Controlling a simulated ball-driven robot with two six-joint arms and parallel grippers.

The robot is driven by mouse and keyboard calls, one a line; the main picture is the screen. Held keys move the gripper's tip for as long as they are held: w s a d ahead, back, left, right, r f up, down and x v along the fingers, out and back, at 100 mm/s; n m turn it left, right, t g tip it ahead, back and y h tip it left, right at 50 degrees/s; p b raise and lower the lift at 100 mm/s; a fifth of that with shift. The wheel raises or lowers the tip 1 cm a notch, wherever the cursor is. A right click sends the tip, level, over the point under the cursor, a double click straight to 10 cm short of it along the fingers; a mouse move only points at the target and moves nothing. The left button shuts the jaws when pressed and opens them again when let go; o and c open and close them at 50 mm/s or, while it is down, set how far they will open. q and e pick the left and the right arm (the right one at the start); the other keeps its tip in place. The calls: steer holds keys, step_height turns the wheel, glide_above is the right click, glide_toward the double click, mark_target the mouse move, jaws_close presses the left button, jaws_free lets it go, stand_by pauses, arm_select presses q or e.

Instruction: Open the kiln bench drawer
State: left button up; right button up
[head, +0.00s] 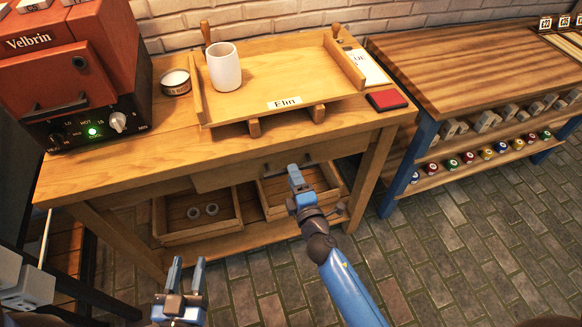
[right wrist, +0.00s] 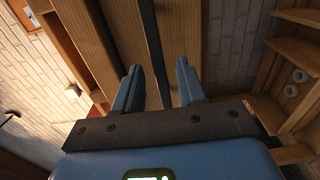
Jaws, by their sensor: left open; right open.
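The kiln bench (head: 110,165) is wooden, and its closed drawer front (head: 225,178) lies under the top. A dark bar handle (head: 312,158) on that front is partly hidden behind my right gripper (head: 294,170). In the right wrist view, my right gripper (right wrist: 158,85) is open, with a dark bar, the handle (right wrist: 150,40), running between its two fingers. The pale wooden front (right wrist: 183,40) shows beside it. I cannot tell whether the fingers touch the bar. My left gripper (head: 188,266) is open and empty, low in front of the bench.
A red kiln (head: 65,60), a wooden tray (head: 290,85) with a white mug (head: 224,68) and a tin (head: 175,82) stand on the bench. Crates (head: 200,228) sit on the lower shelf. A second bench (head: 470,70) stands right. The brick floor (head: 450,250) is clear.

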steer(key=shift+x, duration=1.65)
jaws_close()
